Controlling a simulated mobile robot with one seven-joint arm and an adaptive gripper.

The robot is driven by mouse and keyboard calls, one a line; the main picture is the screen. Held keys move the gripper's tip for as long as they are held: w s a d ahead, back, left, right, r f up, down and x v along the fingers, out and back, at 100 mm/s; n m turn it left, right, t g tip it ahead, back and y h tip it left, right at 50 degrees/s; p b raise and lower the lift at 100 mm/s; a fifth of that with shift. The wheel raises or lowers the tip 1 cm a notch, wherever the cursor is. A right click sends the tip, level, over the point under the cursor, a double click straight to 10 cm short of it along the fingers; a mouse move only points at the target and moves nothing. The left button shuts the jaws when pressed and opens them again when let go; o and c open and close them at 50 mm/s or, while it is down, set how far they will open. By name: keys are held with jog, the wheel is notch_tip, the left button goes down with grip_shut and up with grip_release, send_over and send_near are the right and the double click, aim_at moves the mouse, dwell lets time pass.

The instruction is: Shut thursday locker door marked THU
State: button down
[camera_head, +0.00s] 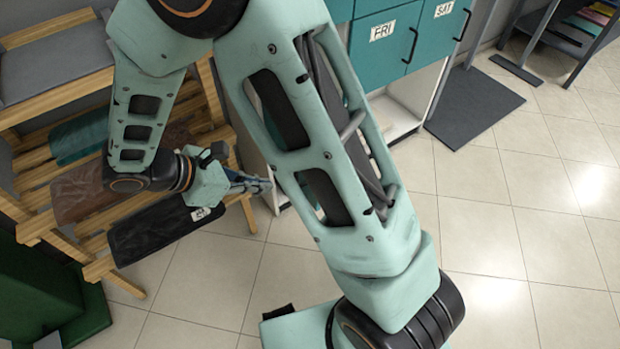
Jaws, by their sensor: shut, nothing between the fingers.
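My gripper (265,186) is shut and empty, at the left of the locker unit, with its tips close to a pale upright edge. I cannot tell whether it touches that edge. Teal locker doors marked FRI (383,42) and SAT (442,22) show at the top, with dark bar handles; both look shut. No door with a THU mark can be read. My large pale green arm crosses the middle of the view and hides much of the locker front. How far the THU door stands open cannot be seen.
A slatted wooden rack (95,267) with folded dark garments stands at the left, close under my wrist. A green box (40,290) is at the lower left. A dark mat (474,106) lies right of the white locker base (402,128). The tiled floor (500,220) is clear at right.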

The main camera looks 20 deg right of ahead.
jog(key=d+r+b+x, duration=0.2)
jog(key=x, duration=1)
jog(key=shift+w+d+f+b, duration=0.15)
jog(key=shift+w+f+b, duration=0.05)
jog(key=shift+f+b, duration=0.1)
jog(key=shift+d, duration=0.1)
